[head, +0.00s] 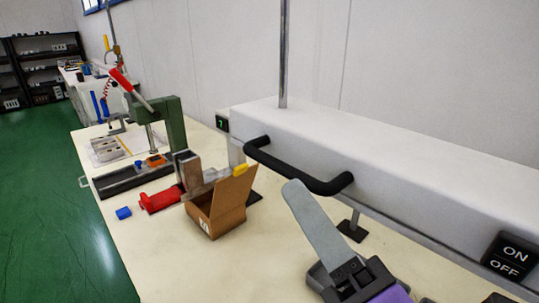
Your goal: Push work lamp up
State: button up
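The work lamp (420,165) is a long white box running from the centre to the right edge, above the bench. A black bar handle (298,172) sticks out from its front near the left end. A black ON/OFF switch plate (510,257) is on its front at the right. My gripper (295,190) comes up from the bottom, with one long grey finger visible. Its tip appears just below the handle; I cannot tell whether they touch. Any second finger is hidden, so its opening does not show.
A vertical pole (283,50) rises behind the lamp. Green floor (40,200) is clear at left.

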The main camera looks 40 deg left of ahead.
aim_at(279, 162)
jog(key=p+x, duration=0.2)
jog(key=x, duration=0.4)
jog(key=shift+w+a+r, duration=0.15)
jog(key=shift+a+r, duration=0.05)
jog(key=shift+a, duration=0.15)
jog(key=shift+w+a+p, duration=0.2)
jog(key=shift+a+p, duration=0.1)
jog(key=shift+a, duration=0.1)
grip_shut()
dwell(0.8)
